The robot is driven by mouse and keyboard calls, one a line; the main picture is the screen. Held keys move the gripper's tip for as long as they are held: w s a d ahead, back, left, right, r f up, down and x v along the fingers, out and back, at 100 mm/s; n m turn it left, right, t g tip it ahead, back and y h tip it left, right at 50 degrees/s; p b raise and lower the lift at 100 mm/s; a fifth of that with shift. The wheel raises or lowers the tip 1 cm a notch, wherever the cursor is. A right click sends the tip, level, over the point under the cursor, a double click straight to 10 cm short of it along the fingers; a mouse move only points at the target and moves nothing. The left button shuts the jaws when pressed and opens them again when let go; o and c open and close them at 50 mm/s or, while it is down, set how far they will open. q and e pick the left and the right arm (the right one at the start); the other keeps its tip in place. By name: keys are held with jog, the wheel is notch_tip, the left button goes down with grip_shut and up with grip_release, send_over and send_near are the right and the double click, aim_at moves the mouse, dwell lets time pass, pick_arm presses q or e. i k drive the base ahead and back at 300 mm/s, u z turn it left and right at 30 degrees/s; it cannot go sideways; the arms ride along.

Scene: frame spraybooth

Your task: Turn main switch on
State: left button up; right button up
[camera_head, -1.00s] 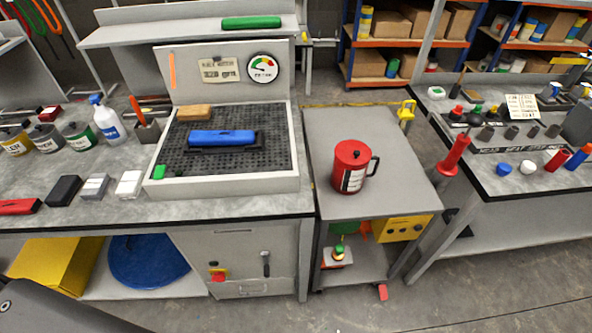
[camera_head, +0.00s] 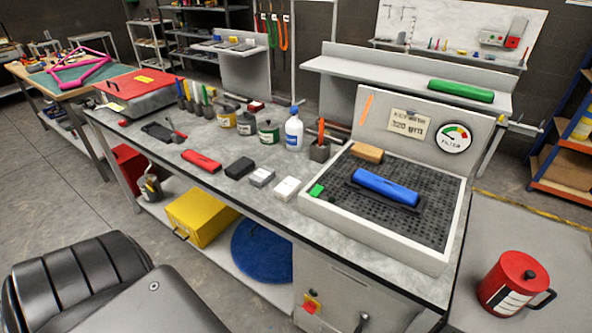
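A red switch knob on a yellow plate (camera_head: 310,302) sits on the front of the grey cabinet (camera_head: 345,290) under the spray bench, near the bottom edge of the view. It looks like a main switch; its exact knob angle is too small to tell. A dark lever handle (camera_head: 361,322) is to its right on the same cabinet, partly cut off by the picture edge. A grey wall box with a red part (camera_head: 511,41) is on the back panel at upper right. Neither of my grippers is in view.
The spray tray (camera_head: 322,216) holds a blue part (camera_head: 386,187) on a dark grid. Bottles, cans and boxes line the grey bench (camera_head: 225,165). A yellow box (camera_head: 203,219) and blue disc (camera_head: 262,252) lie on its lower shelf. A red mug (camera_head: 512,283) stands right.

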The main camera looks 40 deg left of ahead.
aim_at(310, 306)
jog(key=u, duration=0.75)
jog(key=k, duration=0.65)
jog(key=z, duration=0.5)
jog(key=k, duration=0.65)
jog(key=z, duration=0.75)
jog(key=i, duration=1.1)
jog(key=u, duration=0.65)
